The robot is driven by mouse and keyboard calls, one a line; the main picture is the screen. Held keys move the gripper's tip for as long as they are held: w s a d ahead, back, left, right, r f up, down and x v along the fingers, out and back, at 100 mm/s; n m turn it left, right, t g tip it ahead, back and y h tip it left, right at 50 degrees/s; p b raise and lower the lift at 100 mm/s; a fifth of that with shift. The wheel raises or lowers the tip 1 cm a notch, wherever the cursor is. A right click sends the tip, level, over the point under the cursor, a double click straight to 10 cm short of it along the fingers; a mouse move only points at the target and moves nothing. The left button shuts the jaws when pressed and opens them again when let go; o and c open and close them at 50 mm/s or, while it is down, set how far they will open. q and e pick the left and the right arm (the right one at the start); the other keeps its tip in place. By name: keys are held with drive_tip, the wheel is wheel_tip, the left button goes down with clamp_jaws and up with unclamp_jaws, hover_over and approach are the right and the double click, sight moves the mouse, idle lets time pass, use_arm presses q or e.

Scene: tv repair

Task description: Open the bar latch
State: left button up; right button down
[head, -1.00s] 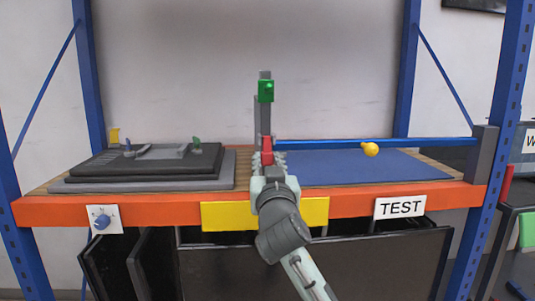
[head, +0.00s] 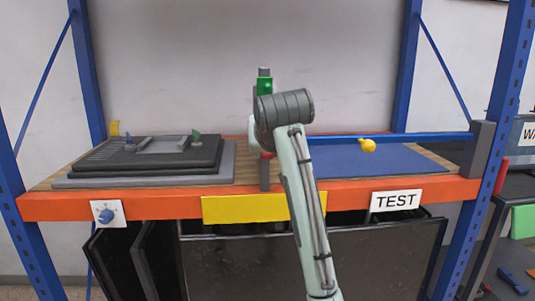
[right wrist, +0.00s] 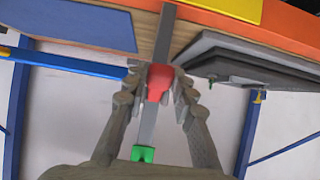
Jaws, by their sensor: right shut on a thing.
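A grey upright post (head: 264,178) stands at the middle of the shelf front, with a green block (head: 265,86) near its top. A red latch piece (head: 266,155) sits low on the post. A blue bar (head: 420,138) with a yellow knob (head: 367,145) runs level from a grey block at the right towards the post. In the right wrist view, my right gripper (right wrist: 159,84) has its fingers on both sides of the red piece (right wrist: 160,83), shut on it. In the head view my own wrist hides the fingers and the bar's left end. My left gripper is not in view.
A dark grey flat panel device (head: 165,155) lies on the shelf at the left. A TEST sign (head: 396,200) hangs on the orange shelf edge. Dark screens (head: 370,265) stand below.

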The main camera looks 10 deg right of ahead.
drive_tip(key=shift+s+r+g, duration=0.1)
drive_tip(key=shift+r+g, duration=0.25)
drive_tip(key=shift+g, duration=0.45)
drive_tip(key=shift+r+g, duration=0.35)
drive_tip(key=shift+g, duration=0.45)
drive_tip(key=c, duration=1.2)
unclamp_jaws()
